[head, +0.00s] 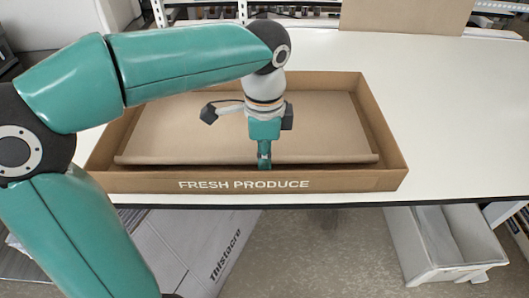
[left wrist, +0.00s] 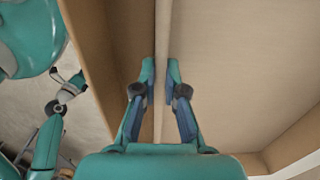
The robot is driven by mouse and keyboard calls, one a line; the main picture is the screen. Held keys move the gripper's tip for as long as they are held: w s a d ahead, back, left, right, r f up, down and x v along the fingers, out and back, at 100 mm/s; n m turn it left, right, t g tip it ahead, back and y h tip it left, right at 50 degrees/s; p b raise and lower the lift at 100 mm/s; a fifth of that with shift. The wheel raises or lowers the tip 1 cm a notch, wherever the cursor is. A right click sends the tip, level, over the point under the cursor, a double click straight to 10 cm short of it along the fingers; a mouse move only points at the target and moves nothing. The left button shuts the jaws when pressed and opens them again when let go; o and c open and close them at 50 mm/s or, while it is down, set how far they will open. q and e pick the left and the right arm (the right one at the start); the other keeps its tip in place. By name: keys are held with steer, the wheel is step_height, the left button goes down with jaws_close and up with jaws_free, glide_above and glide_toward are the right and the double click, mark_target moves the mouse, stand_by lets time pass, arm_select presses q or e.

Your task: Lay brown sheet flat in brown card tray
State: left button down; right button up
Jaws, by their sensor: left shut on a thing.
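The brown card tray (head: 350,181) stands on the white table, its near wall printed "FRESH PRODUCE". The brown sheet (head: 185,125) is inside it, spread over most of the floor. Its near edge runs along the near wall with a narrow dark gap between; whether it touches the floor there is unclear. My left gripper (head: 264,160) points down into the tray, shut on the middle of that near edge. In the left wrist view the fingers (left wrist: 160,78) sit either side of the edge of the sheet (left wrist: 240,70).
The white table (head: 455,110) is clear to the right of the tray. A brown board (head: 405,14) stands at the back. A pale open bin (head: 440,245) and a grey box marked "Thistacre" (head: 190,245) are on the floor below the table's near edge.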

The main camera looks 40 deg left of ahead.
arm_select(q)
steer(key=shift+f, duration=0.25)
steer(key=c, duration=1.2)
jaws_free()
steer(key=shift+r, duration=0.1)
step_height(320, 180, up, 12)
steer(key=shift+f, duration=0.1)
steer(key=shift+s, duration=0.1)
